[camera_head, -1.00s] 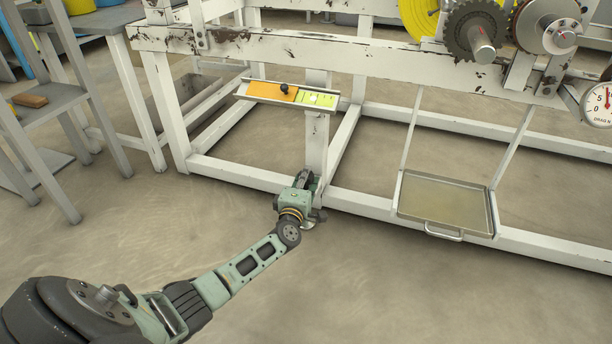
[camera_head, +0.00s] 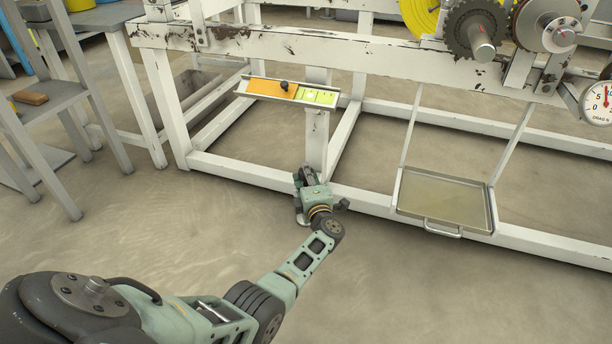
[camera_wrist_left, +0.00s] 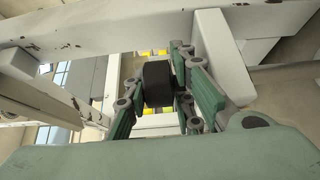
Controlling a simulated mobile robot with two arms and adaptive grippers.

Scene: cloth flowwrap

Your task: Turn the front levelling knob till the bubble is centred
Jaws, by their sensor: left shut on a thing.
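The spirit level vial (camera_head: 317,96) is yellow-green and sits in a tray with an orange panel on the white frame. Its bubble is too small to place surely. The black front levelling knob (camera_wrist_left: 158,83) shows in the left wrist view, between the green fingers of my left gripper. My left gripper (camera_head: 304,176) is shut on this knob, low at the frame's front rail below the vial. In the head view the gripper hides the knob. My right gripper is not in view.
The white frame's front rail (camera_head: 240,171) runs along the floor on both sides of the gripper. A metal tray (camera_head: 447,182) with a handle hangs to the right. A grey rack (camera_head: 60,150) stands at left. The floor in front is clear.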

